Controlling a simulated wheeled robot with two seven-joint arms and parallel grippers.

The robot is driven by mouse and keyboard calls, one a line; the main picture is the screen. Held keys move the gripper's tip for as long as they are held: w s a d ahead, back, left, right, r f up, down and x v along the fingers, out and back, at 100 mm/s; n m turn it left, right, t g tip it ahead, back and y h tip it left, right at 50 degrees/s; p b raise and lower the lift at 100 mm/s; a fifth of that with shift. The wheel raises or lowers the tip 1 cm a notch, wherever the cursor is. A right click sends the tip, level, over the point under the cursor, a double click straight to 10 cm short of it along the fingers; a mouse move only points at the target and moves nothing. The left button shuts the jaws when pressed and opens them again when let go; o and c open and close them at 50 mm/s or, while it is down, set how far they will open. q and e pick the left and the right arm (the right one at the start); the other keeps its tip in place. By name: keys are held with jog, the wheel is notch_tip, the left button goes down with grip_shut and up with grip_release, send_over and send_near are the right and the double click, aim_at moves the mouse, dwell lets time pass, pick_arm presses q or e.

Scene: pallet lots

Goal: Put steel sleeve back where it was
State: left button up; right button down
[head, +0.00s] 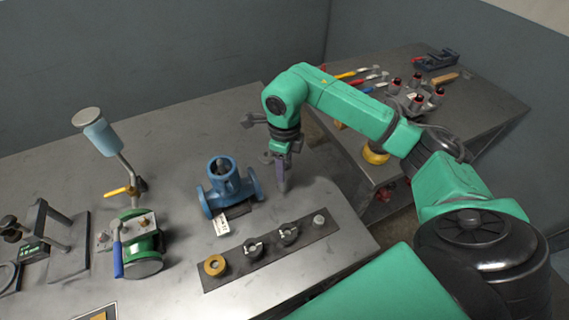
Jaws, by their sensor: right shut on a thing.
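My right gripper (278,162) points down over the table, behind the dark strip and right of the blue valve. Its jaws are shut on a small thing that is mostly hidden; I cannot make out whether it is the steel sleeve. The dark strip (238,270) lies near the table's front edge. On it stand a brass ring (214,265), two small steel fittings (253,248) and (288,233), and a small grey steel piece (319,219) at the right end. My left gripper is not in view.
A blue flanged valve (226,186) with a white tag stands just left of my right gripper. A green pump-like device (140,245) with a blue handle and raised cup stands further left. A second table (480,105) at the right holds tools. The table's back middle is clear.

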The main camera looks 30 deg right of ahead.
jog(key=shift+d+f, duration=0.1)
jog(key=shift+f, duration=0.1)
jog(key=c, duration=0.5)
grip_release()
jog(key=shift+o, duration=0.8)
jog(key=shift+r, duration=0.1)
jog(key=shift+r, duration=0.2)
notch_tip(320, 180, up, 12)
jog(key=shift+b, duration=0.35)
jog(key=shift+f, duration=0.15)
